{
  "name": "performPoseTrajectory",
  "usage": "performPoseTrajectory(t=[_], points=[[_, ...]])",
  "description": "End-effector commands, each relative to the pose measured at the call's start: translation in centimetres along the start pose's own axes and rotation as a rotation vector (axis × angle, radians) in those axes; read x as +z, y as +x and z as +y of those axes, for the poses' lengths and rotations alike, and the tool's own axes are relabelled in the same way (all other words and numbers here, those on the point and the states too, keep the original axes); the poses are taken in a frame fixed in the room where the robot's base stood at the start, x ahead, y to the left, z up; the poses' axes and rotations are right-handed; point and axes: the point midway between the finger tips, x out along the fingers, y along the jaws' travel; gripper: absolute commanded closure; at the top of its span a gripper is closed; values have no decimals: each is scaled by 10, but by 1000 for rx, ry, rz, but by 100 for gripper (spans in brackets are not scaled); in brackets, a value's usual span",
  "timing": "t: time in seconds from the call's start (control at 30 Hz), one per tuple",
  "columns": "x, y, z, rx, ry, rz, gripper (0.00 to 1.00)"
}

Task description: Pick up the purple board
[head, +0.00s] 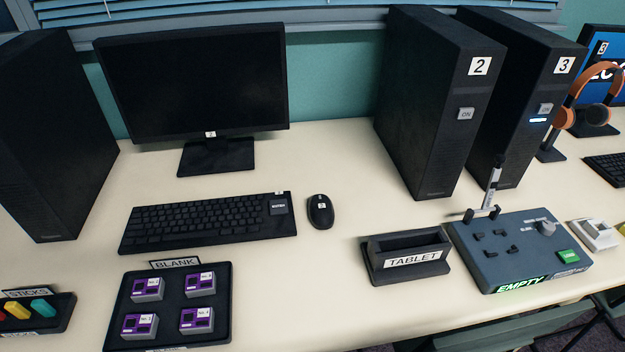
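Several small purple boards sit on grey blocks in a black tray (222,325) at the lower left, under a sign reading "BLANK" (175,264). One is at the tray's back left (148,287), one at the back right (201,283), one at the front left (139,325) and one at the front right (196,320). Each has a white numbered label too small to read surely. My gripper is not in view.
Behind the tray are a keyboard (208,221), a mouse (320,211) and a monitor (195,82). A "TABLET" holder (405,257), a grey "EMPTY" panel (520,248) and computer towers (440,100) stand right. A "STICKS" tray (60,312) is left. Table right of the boards is clear.

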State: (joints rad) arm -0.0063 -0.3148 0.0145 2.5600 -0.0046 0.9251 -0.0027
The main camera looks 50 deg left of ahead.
Motion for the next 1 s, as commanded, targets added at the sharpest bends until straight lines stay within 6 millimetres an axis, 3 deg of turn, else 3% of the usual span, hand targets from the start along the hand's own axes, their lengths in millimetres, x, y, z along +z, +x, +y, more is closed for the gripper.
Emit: performPoseTrajectory(t=[0.4,0.47,0.7,1.0], points=[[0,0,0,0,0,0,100],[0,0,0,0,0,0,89],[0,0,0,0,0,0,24],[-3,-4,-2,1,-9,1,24]])
